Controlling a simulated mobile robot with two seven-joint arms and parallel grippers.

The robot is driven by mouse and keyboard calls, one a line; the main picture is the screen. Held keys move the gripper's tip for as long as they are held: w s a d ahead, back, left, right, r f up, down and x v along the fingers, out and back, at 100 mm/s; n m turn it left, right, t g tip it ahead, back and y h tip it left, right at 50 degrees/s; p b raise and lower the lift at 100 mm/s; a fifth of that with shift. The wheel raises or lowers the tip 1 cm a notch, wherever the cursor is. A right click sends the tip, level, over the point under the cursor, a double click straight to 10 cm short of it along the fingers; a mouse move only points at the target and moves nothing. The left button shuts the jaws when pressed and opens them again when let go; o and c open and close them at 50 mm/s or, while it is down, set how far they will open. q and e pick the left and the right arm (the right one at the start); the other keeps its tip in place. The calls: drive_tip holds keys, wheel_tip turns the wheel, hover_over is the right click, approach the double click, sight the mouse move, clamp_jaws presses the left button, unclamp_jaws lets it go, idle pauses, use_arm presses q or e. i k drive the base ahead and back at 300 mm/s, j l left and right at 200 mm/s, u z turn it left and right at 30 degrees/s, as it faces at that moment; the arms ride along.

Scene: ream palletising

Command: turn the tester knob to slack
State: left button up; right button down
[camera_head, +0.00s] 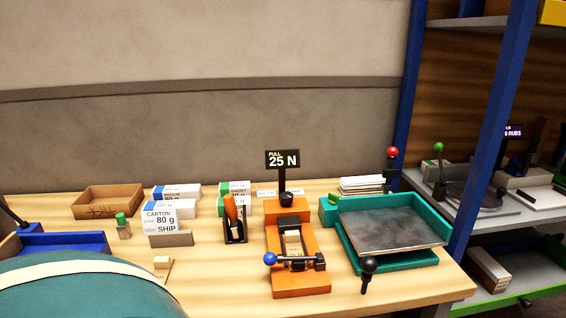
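The orange tester (300,285) stands on the wooden bench, right of the middle. A sign (282,160) on a post at its back reads "PULL 25 N". A dark round knob (286,198) sits at the foot of the post; its setting is too small to read. A lever with a blue ball (270,259) lies across the tester's front, beside a dark clamp bar. A small pale block lies in the tester's middle. Neither of my grippers is in view.
Right of the tester is a teal tray (440,228) with a grey plate and a black-ball lever (368,265). A holder with an orange-handled tool (231,208) stands to its left. A large teal rounded shape (70,295) covers the bottom left.

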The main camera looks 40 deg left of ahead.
sight(285, 198)
drive_tip(key=u, duration=1.35)
